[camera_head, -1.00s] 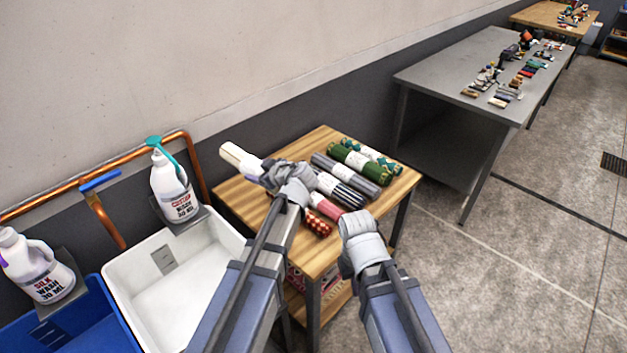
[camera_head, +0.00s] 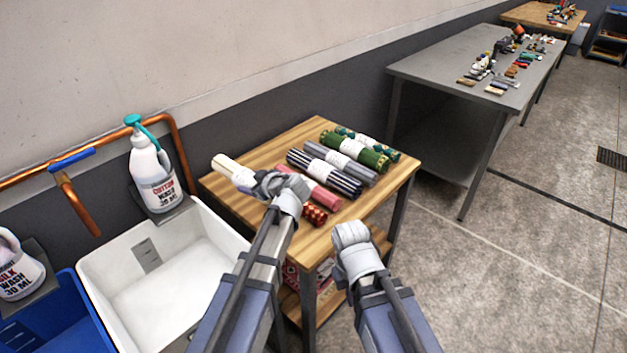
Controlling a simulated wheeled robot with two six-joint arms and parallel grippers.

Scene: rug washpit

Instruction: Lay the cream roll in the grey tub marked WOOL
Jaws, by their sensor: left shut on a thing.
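My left gripper (camera_head: 262,186) is shut on the cream roll (camera_head: 228,167), which has a white band. It holds the roll over the left part of the small wooden table. The roll's far end points up and left; its near part is hidden by the gripper. My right gripper (camera_head: 350,232) hangs in front of the table's right side, seen from behind, with no roll visible in it; its fingertips are hidden. A grey tub marked WOOL is not in view.
The wooden table (camera_head: 318,126) holds several other rolls, striped, green, pink, red and grey. At left are a white tub (camera_head: 100,262) with a Cotton Wash jug (camera_head: 155,180) and a blue tub (camera_head: 68,290). A grey table (camera_head: 440,62) stands at back right. The right floor is clear.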

